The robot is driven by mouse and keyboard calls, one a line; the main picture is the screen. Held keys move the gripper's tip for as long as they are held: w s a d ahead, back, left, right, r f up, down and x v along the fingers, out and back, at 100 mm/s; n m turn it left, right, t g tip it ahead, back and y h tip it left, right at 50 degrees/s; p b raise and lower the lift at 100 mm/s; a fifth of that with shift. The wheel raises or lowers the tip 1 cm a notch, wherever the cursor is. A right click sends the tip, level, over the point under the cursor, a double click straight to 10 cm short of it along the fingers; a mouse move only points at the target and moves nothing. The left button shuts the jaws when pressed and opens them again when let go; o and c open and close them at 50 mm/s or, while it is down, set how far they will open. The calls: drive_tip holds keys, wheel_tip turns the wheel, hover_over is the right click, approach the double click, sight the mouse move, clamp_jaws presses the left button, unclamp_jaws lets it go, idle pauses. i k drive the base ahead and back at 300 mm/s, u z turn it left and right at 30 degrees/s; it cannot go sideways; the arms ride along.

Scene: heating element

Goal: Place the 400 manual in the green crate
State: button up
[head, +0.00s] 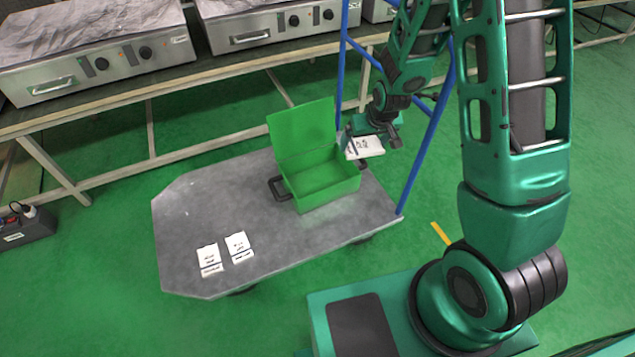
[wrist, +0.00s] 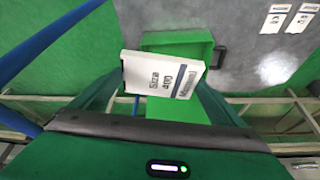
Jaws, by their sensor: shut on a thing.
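The 400 manual (wrist: 160,76) is a white booklet marked "Size 400 Manual" in the wrist view. My gripper (head: 372,136) is shut on it, and the manual also shows as a white piece in the head view (head: 367,147). The green crate (head: 322,187) stands with its lid (head: 302,134) open on the grey cart (head: 200,195). In the head view the held manual is up near the crate's right back side. In the wrist view the crate (wrist: 178,36) shows behind the manual, which hides part of it. The crate's visible inside looks empty.
Two white manuals (head: 209,259) (head: 239,247) lie on the cart's front left. A blue frame (head: 425,150) rises at the cart's right end, close to my arm. A bench (head: 150,85) with metal heaters (head: 95,50) stands behind.

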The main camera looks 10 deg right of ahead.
sight(324, 181)
drive_tip(key=i, duration=0.9)
